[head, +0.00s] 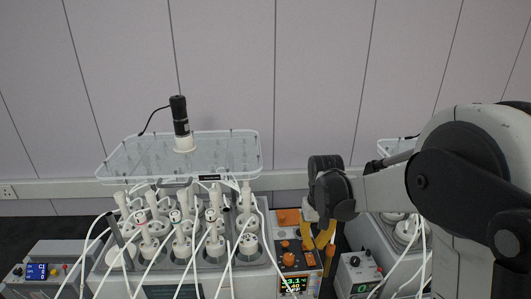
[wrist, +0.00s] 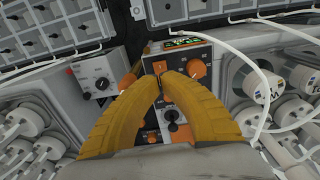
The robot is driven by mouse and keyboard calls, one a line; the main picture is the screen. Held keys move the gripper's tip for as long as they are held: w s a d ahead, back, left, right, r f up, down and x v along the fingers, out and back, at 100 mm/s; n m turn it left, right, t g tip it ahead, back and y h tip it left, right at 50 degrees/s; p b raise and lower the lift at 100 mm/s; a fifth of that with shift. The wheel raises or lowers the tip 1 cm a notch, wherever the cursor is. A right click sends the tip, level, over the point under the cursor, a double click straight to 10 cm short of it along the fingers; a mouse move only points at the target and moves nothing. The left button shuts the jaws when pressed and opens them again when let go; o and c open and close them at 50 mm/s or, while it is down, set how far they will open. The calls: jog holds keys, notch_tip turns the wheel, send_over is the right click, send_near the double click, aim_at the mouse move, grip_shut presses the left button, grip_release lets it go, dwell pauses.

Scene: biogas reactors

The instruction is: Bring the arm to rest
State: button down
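My gripper (head: 317,246) hangs at the end of my arm, which reaches in from the right in the head view. Behind the fingers in the wrist view is the control unit's panel (wrist: 204,52), with orange knobs and a lit display. The fingers hide part of this panel, so I cannot tell the exact clearance.
A reactor bath with several white-capped bottles and loose tubes (head: 180,238) stands left of my gripper. A clear rack (head: 112,168) with a dark cylinder (head: 180,120) is above it. A grey box (head: 356,274) and a second bath (head: 402,232) stand right.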

jog(key=s+f+t+b, duration=0.3)
jog(key=s+f+b, duration=0.2)
jog(key=s+b, duration=0.5)
jog(key=s+f+t+b, duration=0.4)
jog(key=s+f+b, duration=0.2)
jog(key=s+b, duration=0.4)
jog(key=shift+b, duration=1.15)
